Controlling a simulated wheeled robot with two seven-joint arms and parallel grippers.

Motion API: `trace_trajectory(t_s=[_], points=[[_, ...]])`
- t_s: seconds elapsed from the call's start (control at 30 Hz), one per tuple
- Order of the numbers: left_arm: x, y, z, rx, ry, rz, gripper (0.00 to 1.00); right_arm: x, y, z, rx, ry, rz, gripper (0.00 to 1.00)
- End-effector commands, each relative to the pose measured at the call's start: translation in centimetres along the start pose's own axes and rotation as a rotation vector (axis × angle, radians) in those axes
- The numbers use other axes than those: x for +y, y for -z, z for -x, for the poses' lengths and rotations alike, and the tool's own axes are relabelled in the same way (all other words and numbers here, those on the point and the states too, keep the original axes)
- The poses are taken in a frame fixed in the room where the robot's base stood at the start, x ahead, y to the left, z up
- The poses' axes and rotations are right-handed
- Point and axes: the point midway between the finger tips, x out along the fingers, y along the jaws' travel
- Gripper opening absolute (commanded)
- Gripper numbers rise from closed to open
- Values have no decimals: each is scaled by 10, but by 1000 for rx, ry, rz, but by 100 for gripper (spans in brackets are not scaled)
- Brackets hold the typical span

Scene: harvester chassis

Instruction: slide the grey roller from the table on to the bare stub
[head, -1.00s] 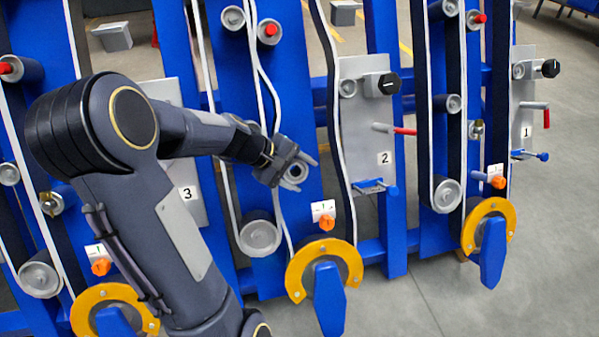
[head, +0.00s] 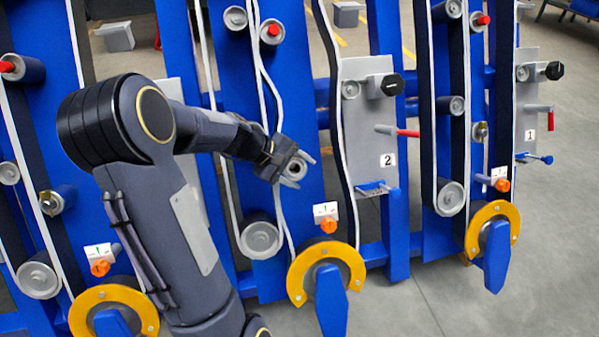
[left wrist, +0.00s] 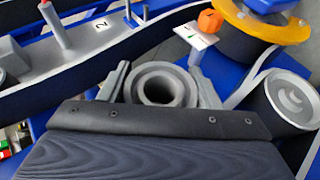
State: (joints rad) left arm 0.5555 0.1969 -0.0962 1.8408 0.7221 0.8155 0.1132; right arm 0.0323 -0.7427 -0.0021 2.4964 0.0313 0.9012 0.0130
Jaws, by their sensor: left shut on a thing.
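The grey roller (left wrist: 188,86) is a short hollow ring between the two fingers of my left gripper (left wrist: 163,88) in the left wrist view, its round bore facing the camera. In the head view my left gripper (head: 288,165) is shut on the roller (head: 297,169), close in front of a blue upright panel. I cannot make out a bare stub; the gripper and roller cover that part of the panel. I cannot tell whether the roller touches anything behind it. The table is not seen. My right gripper is not in view.
A large roller (head: 262,238) with a white-edged belt sits just below the gripper. An orange knob (head: 328,225) and a yellow ring (head: 352,262) are lower right. A grey plate marked 2 (head: 360,135) stands to the right. A red-capped roller (head: 272,32) is above.

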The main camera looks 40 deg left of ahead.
Motion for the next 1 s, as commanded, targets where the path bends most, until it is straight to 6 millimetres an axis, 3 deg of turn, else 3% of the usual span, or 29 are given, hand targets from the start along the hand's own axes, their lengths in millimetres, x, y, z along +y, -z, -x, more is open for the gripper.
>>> trace_trajectory(t_s=[0.87, 0.9, 1.0], points=[[0, 35, -14, 1, -2, -1, 16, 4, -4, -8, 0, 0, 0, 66], [1, 36, -14, 1, -2, -1, 58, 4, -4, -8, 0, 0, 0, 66], [1, 35, -14, 1, -2, -1, 72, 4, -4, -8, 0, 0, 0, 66]])
